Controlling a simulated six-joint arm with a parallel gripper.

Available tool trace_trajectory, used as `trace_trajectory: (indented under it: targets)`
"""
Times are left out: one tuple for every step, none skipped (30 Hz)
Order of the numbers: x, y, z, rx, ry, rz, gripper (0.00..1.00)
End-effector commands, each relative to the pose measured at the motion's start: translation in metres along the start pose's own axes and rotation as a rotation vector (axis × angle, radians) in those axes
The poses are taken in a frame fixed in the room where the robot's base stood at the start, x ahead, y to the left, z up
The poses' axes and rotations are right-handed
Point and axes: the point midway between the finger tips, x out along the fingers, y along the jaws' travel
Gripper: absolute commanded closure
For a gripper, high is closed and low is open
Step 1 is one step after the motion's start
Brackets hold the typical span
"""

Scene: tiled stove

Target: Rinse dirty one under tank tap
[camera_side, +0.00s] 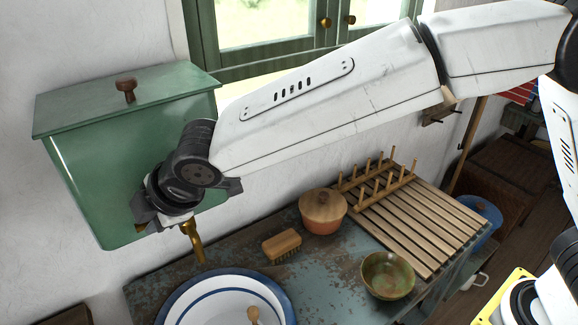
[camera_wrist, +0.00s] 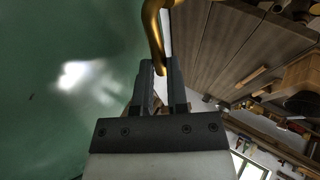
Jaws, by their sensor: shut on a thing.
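The green tank (camera_side: 100,160) with a wooden-knobbed lid hangs on the wall at the left. Its brass tap (camera_side: 193,240) points down above the basin, and shows at the top of the wrist view (camera_wrist: 153,30). My gripper (camera_wrist: 161,75) is at the tank's lower front, its fingers close around part of the tap. The exact grip is mostly hidden in the side view. No water is visible. A greenish bowl with brown stains (camera_side: 388,276) sits on the worn counter at the right, apart from my gripper. The blue-rimmed white basin (camera_side: 172,304) stands below the tap.
A wooden brush (camera_side: 282,245) and a lidded brown pot (camera_side: 323,212) stand behind the basin. A slatted wooden drying rack (camera_side: 420,228) with pegs lies at the counter's right. Bare counter (camera_side: 320,275) lies between basin and bowl.

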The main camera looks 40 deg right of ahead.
Motion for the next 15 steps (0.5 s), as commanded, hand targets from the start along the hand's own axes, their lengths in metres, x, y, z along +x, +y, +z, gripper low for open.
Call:
trace_trajectory:
  targets:
    - [-0.0012,0.0005,-0.0002,-0.006,0.008,-0.002,1.0]
    - [-0.0014,0.0002,-0.0002,-0.014,0.012,-0.004,1.0]
    - [-0.0017,-0.0002,-0.0003,-0.022,0.019,-0.008,1.0]
    - [-0.002,-0.0004,-0.0003,-0.027,0.023,-0.01,1.0]
    - [-0.0022,-0.0007,-0.0004,-0.033,0.028,-0.012,1.0]
    - [-0.0025,-0.0011,-0.0003,-0.041,0.033,-0.016,1.0]
    - [-0.0027,-0.0014,-0.0003,-0.048,0.038,-0.018,1.0]
    - [-0.0029,-0.0017,-0.0002,-0.053,0.042,-0.021,1.0]
    - [-0.0031,-0.0022,0.0,-0.06,0.047,-0.024,1.0]
    - [-0.0033,-0.0025,0.0,-0.066,0.051,-0.026,1.0]
    - [-0.0034,-0.0029,0.0002,-0.072,0.054,-0.029,1.0]
    - [-0.0037,-0.0035,0.0002,-0.079,0.06,-0.032,1.0]
    - [-0.0038,-0.0038,0.0004,-0.085,0.063,-0.035,1.0]
    - [-0.004,-0.0042,0.0004,-0.091,0.068,-0.037,1.0]
    - [-0.0042,-0.0047,0.0005,-0.099,0.073,-0.04,1.0]
